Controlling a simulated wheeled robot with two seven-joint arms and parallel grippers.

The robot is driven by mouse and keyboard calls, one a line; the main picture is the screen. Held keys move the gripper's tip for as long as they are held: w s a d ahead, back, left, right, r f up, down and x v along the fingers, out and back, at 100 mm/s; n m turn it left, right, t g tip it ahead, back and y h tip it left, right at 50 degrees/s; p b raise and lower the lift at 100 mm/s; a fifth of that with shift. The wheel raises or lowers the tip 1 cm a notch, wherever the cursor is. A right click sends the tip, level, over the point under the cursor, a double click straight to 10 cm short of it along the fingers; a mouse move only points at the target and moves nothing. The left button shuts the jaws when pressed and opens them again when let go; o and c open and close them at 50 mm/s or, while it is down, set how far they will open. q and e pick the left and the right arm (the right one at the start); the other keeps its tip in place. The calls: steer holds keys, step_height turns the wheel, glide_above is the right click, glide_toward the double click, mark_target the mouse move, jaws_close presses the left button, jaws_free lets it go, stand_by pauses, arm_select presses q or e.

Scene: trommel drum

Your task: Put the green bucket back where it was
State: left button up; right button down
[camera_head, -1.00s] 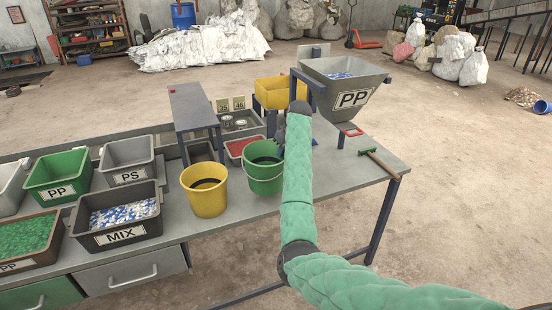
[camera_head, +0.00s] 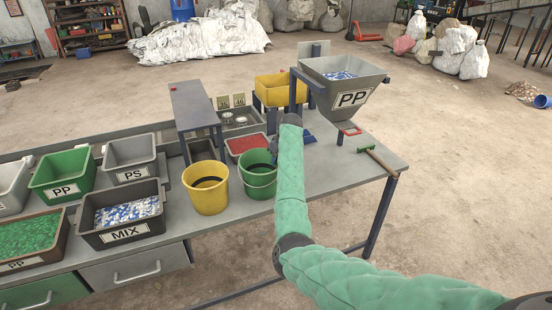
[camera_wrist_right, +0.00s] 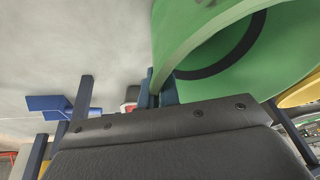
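The green bucket (camera_head: 257,184) stands upright at the front of the grey bench, just right of the yellow bucket (camera_head: 205,198). I cannot tell whether its base touches the bench. My right gripper (camera_head: 273,150) comes down at the bucket's right rim, partly hidden by my arm. In the right wrist view, the fingers (camera_wrist_right: 159,92) are close together with the green bucket's rim (camera_wrist_right: 178,52) between them, so they are shut on it. My left gripper is in neither view.
A grey PP hopper (camera_head: 345,82) and a yellow bin (camera_head: 277,92) stand behind. A red tray (camera_head: 247,143) lies behind the bucket. A blue object (camera_head: 309,137) and a green-headed tool (camera_head: 379,159) lie to the right. The MIX bin (camera_head: 123,229) is at left.

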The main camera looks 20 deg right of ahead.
steer(key=c, duration=1.6)
jaws_free()
steer(key=shift+c, duration=0.2)
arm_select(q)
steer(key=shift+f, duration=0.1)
arm_select(e)
steer(key=shift+r, duration=0.1)
